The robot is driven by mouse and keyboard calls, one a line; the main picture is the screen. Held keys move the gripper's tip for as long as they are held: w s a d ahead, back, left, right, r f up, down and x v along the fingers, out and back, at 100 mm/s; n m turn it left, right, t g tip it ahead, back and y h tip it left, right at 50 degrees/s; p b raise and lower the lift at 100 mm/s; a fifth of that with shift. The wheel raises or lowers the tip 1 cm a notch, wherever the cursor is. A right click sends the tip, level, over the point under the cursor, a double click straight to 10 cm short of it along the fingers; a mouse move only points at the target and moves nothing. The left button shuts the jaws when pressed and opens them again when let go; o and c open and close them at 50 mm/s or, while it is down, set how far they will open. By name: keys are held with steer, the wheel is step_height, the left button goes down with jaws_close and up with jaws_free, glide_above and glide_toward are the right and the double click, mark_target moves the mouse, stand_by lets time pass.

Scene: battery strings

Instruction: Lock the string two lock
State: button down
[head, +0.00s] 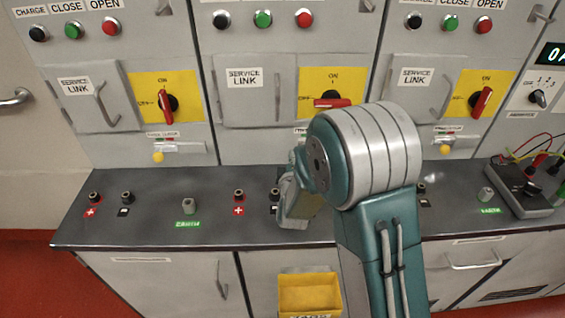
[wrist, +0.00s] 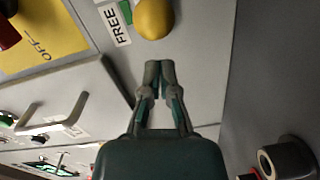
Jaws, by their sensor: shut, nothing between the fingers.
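The middle panel's lock is mostly behind my arm in the head view, where only part of its label strip (head: 300,131) shows. In the wrist view a round yellow lock knob (wrist: 155,17) sits beside a FREE label (wrist: 115,26) and a green mark. My gripper (wrist: 158,68) is shut and empty, its fingertips a little below the knob in the picture and seemingly apart from it. The middle panel's red switch handle (head: 332,103) lies horizontal; its edge also shows in the wrist view (wrist: 6,36).
Similar yellow knobs sit on the left panel (head: 158,157) and right panel (head: 445,150). The grey counter (head: 150,225) below carries terminals, including a black one (head: 239,195), and a meter box (head: 520,190) at right. A yellow bin (head: 310,290) is in front.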

steer(key=shift+d+f, duration=0.1)
steer(key=shift+d, duration=0.45)
steer(key=shift+d, duration=0.1)
steer(key=shift+d, duration=1.7)
steer(key=shift+w, duration=0.1)
